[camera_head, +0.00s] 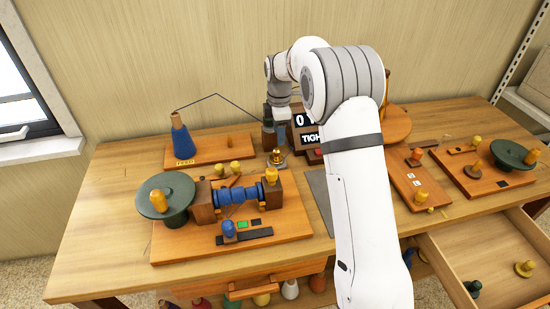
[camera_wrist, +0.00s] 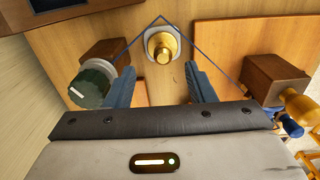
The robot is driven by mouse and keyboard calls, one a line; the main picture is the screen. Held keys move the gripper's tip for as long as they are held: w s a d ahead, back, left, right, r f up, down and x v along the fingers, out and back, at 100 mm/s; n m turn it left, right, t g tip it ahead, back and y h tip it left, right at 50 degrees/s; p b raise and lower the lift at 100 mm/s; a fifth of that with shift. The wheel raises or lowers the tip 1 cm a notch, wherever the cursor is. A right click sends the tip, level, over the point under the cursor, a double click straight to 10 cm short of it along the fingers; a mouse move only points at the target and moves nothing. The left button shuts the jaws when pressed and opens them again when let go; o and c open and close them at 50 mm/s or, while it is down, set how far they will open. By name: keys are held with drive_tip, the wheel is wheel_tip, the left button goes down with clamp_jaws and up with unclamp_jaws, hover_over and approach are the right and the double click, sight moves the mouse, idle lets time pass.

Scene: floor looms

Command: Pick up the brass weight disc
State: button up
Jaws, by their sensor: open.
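A brass piece with a round knob (camera_wrist: 162,46), which looks like the brass weight disc, sits on a pale grey square-cornered base in the wrist view. It also shows in the head view as a small brass piece (camera_head: 277,155) on the table behind the loom. My gripper (camera_wrist: 160,72) is open, its two blue fingers apart with nothing between them. The brass piece lies just beyond the fingertips, roughly centred between them.
A dark thread (camera_wrist: 193,43) runs in a V around the brass piece. A green dial (camera_wrist: 90,86) on a wooden block is close to the left finger. The loom board (camera_head: 290,222) stands in front. An open drawer (camera_head: 470,262) at right holds loose pieces.

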sight(277, 149)
drive_tip(key=shift+w+a+f, duration=0.1)
drive_tip(key=shift+f, duration=0.4)
drive_tip(key=f, duration=0.7)
drive_tip(key=shift+s+a+f, duration=0.1)
drive_tip(key=shift+s+a, duration=0.1)
drive_tip(key=shift+s, duration=0.15)
clamp_jaws()
